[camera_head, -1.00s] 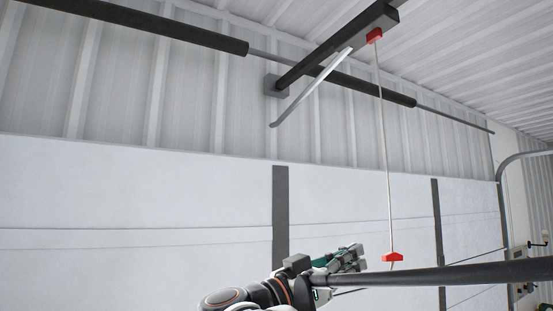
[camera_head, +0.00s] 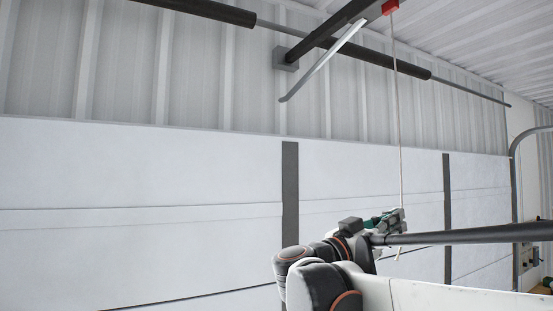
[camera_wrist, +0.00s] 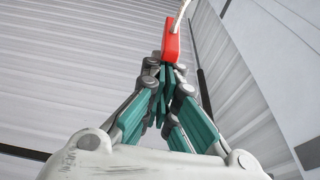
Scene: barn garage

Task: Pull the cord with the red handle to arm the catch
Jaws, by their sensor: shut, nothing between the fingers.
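A thin pale cord (camera_head: 399,120) hangs from a red block (camera_head: 390,7) on the dark overhead rail. In the head view, my gripper (camera_head: 398,217) is at the cord's lower part, and I cannot make out the red handle there. In the wrist view, the red handle (camera_wrist: 171,40) shows just beyond the fingertips of my gripper (camera_wrist: 166,72), with the cord (camera_wrist: 182,14) running up from it. The green-padded fingers are shut with nothing between them. The handle's lower end is at or right by the fingertips; I cannot tell whether they touch.
A white sectional door (camera_head: 140,180) with dark vertical strips stands behind. A silver bent arm (camera_head: 322,62) hangs from the dark rail (camera_head: 325,35). A dark horizontal spring tube (camera_head: 375,58) crosses above the door. A curved track (camera_head: 515,150) is at the right. Space around the cord looks free.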

